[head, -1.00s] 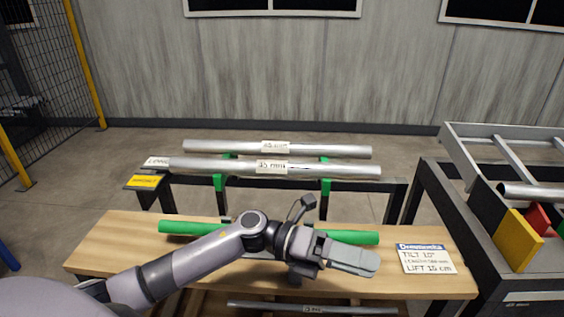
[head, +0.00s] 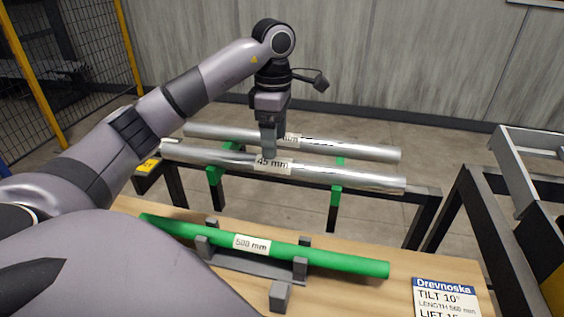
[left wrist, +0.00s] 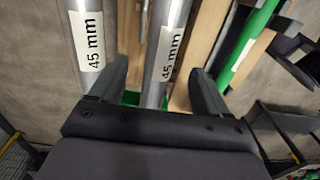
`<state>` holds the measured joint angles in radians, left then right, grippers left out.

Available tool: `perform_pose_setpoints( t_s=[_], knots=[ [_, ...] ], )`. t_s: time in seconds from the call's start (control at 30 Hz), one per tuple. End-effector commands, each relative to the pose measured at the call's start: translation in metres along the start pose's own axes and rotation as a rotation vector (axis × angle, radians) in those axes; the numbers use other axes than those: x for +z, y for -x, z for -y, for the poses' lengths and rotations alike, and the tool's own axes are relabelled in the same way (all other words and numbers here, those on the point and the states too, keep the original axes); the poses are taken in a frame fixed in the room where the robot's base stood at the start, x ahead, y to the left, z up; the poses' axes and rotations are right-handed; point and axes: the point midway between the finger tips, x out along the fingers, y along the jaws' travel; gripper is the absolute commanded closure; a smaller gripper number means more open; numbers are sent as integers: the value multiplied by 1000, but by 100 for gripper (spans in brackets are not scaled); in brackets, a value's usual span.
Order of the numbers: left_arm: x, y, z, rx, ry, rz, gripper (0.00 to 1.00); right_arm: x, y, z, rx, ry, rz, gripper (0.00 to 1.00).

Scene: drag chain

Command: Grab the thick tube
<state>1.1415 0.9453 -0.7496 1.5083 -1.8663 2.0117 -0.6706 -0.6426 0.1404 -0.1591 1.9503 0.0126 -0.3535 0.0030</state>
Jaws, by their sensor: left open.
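Two silver tubes lie side by side on the black rack behind the bench. The front tube (head: 340,175) has a 45 mm label, and the back tube (head: 355,149) has a label partly hidden by my gripper. In the left wrist view, the front tube (left wrist: 176,22) and the back tube (left wrist: 91,20) both read 45 mm and look alike in thickness. My left gripper (head: 269,152) points down at the front tube, open. In the left wrist view, that tube runs between its fingers (left wrist: 160,84). I cannot tell how far they reach around it. My right gripper is out of view.
A green tube (head: 330,260) labelled 500 mm rests in a grey cradle (head: 252,264) on the wooden bench (head: 400,268). Green supports (head: 336,196) hold the silver tubes. A sign (head: 445,297) lies at the bench's right. A dark-framed stand (head: 475,215) is at right.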

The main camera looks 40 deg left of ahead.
Motion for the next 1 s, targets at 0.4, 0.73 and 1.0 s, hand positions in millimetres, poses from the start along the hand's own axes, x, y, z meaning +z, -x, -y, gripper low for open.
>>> perform_pose_setpoints(
  t_s=[0.4,0.73,1.0],
  knots=[
    [1,-45,1,-5,-2,0,24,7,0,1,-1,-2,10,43],
    [1,-65,1,0,-2,3,24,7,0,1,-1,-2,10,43],
    [1,-65,1,0,-2,3,72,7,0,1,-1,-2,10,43]
  ],
)
